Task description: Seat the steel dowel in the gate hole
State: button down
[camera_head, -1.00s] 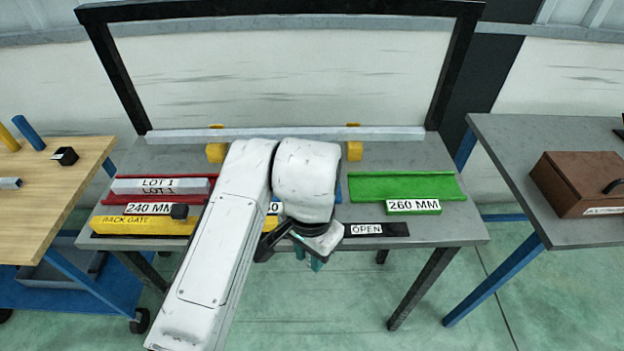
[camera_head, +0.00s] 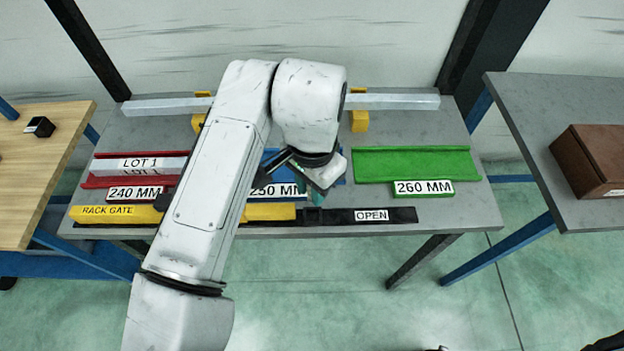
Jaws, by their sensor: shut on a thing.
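My gripper (camera_head: 318,194) is over the front of the grey table, just above and near the right end of the yellow rack gate (camera_head: 268,212). Its teal fingertips are partly visible below the white wrist. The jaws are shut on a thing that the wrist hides. I cannot make out the steel dowel or the gate hole. The gate lies along the table's front edge, with a black knob (camera_head: 163,202) on it, and my arm covers its middle. A dark track with an OPEN label (camera_head: 371,216) continues to the right.
Behind stand a red tray (camera_head: 100,181) with LOT 1 bars, a partly covered blue tray (camera_head: 343,168) marked 250 MM and a green tray (camera_head: 415,163). A long pale bar (camera_head: 395,101) lies at the back by yellow blocks. Side benches flank the table; the right one holds a brown box (camera_head: 597,160).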

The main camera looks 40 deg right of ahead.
jog(key=shift+a+f+b, duration=0.1)
jog(key=shift+f+b, duration=2)
jog(key=shift+f, duration=0.8)
jog(key=shift+f+b, duration=0.65)
jog(key=shift+f, duration=0.45)
jog(key=c, duration=0.8)
grip_release()
jog(key=shift+c, duration=0.2)
jog(key=shift+r, duration=0.15)
notch_tip(320, 180, up, 11)
jog(key=shift+f, duration=0.2)
